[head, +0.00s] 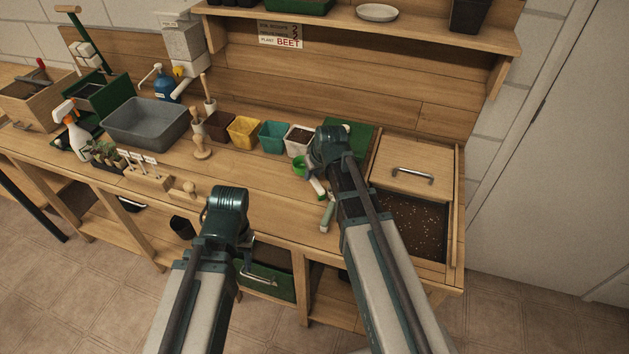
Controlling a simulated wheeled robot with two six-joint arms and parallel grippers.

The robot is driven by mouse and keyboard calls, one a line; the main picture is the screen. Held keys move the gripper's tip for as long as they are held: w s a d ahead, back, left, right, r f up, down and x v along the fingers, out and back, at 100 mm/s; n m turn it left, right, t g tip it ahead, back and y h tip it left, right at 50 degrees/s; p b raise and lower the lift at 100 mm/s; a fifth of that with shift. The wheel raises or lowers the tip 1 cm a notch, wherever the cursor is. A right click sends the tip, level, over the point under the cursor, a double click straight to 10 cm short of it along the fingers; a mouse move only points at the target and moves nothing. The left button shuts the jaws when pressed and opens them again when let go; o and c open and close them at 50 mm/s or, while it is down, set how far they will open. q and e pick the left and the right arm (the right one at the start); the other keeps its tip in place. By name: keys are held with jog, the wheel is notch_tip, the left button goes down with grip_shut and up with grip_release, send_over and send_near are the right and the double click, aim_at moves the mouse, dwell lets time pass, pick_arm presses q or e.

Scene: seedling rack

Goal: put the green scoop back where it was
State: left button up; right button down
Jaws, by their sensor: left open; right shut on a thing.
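The green scoop (299,166) shows just left of my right arm's dark joint, in front of the white pot. My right gripper (319,188) is shut on it; the arm hides part of the grip and part of the scoop. I cannot tell whether the scoop touches the bench. My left arm reaches in from the bottom, left of centre, and its dark joint is over the bench's front edge.
Brown, yellow, teal and white pots (244,131) stand in a row behind. A green mat (357,133) lies behind my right arm. At right is a soil bin (450,220) with a handled wooden lid (412,165). A grey tub (146,124) stands left.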

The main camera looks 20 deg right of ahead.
aim_at(314, 179)
jog(key=shift+f+b, duration=1.45)
jog(key=shift+f, duration=0.25)
jog(key=shift+f, duration=0.15)
jog(key=c, duration=0.7)
grip_release()
